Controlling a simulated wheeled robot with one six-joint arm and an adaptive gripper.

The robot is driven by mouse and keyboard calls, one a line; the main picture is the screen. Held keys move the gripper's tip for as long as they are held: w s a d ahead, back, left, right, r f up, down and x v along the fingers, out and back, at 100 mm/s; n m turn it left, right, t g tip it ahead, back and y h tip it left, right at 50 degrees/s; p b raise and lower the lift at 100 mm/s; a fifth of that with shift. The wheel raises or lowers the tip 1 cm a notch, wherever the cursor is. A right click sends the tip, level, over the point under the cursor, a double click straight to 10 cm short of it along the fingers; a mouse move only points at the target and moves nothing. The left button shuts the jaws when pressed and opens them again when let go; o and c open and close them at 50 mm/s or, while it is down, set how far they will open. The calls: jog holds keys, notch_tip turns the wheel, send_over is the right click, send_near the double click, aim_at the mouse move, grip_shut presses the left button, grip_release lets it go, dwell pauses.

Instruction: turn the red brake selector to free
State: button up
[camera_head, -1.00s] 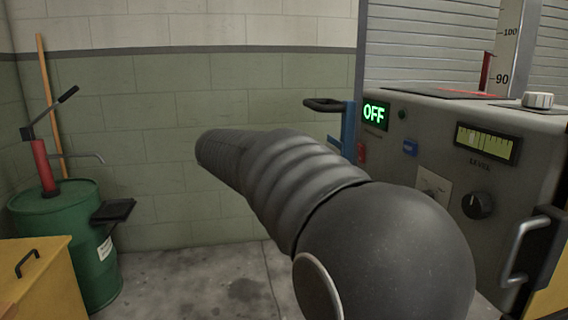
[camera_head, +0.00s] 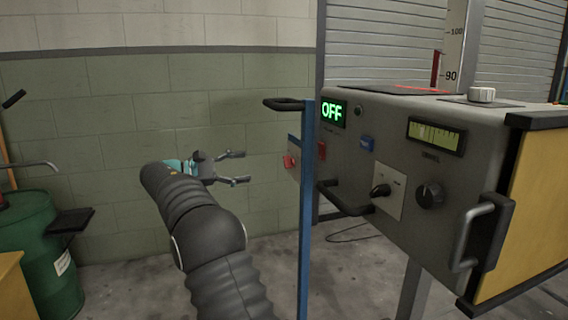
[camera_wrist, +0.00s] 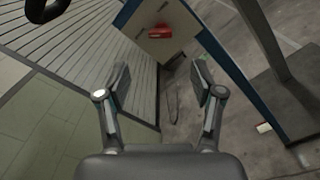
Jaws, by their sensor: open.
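A red selector (camera_head: 290,161) sits on a small pale plate (camera_head: 294,147) beside the tall blue post (camera_head: 306,220) in the head view. In the wrist view the red selector (camera_wrist: 160,32) is a short bar on the pale plate, at the top of the picture beyond my fingers. The plate's markings are too small to read. My gripper (camera_head: 240,168) is open and empty, to the left of the selector and apart from it, its fingers pointing toward it. The open fingers (camera_wrist: 160,80) also show in the wrist view.
A black handle (camera_head: 284,104) juts left from the post's top. A green drum (camera_head: 45,245) stands at the left. Floor between drum and post looks clear.

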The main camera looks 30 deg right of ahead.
aim_at(284, 161)
jog(key=x, duration=1.2)
jog(key=shift+s+d, duration=0.1)
jog(key=shift+d, duration=0.3)
jog(key=c, duration=1.2)
